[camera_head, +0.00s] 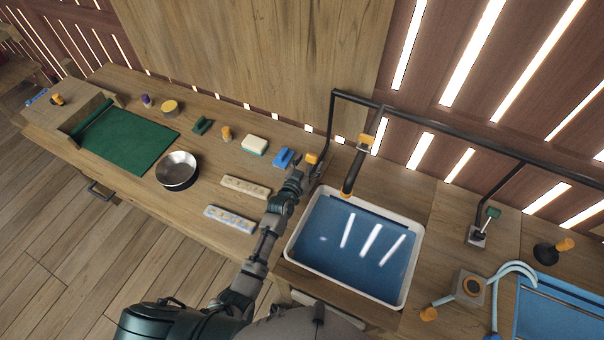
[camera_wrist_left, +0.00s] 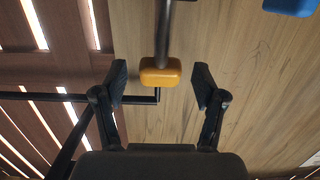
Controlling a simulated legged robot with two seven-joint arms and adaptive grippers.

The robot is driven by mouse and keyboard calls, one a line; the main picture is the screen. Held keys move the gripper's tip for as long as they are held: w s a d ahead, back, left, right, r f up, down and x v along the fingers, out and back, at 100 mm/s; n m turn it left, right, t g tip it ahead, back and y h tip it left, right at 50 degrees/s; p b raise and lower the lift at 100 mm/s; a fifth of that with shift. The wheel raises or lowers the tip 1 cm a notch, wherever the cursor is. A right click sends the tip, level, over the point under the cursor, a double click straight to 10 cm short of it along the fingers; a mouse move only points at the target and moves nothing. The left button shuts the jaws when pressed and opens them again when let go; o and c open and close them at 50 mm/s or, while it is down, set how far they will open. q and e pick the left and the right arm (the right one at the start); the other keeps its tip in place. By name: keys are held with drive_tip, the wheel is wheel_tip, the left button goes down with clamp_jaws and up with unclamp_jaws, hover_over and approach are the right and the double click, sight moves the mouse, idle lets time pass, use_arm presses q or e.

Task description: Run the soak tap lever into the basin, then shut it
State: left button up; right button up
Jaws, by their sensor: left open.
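The basin (camera_head: 408,232) has a white rim and a blue inside with bright streaks of light. A black pipe spout (camera_head: 349,185) hangs over its far edge; I see no clear stream from it. An orange-tipped lever (camera_head: 311,158) stands at the basin's far left. My left gripper (camera_head: 306,164) is at this lever. In the left wrist view, the lever's orange tip (camera_wrist_left: 160,72) sits between the two open fingers of my left gripper (camera_wrist_left: 163,85), with gaps on both sides. My right gripper is not in view.
A black pipe (camera_head: 440,128) runs along the back. A blue sponge (camera_head: 283,157), a white-and-green block (camera_head: 254,145), a metal bowl (camera_head: 177,171) and a green mat (camera_head: 130,140) lie left.

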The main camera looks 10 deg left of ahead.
use_arm(q)
drive_tip(key=v, duration=0.8)
drive_tip(key=shift+s, duration=0.3)
drive_tip(key=shift+a, duration=0.15)
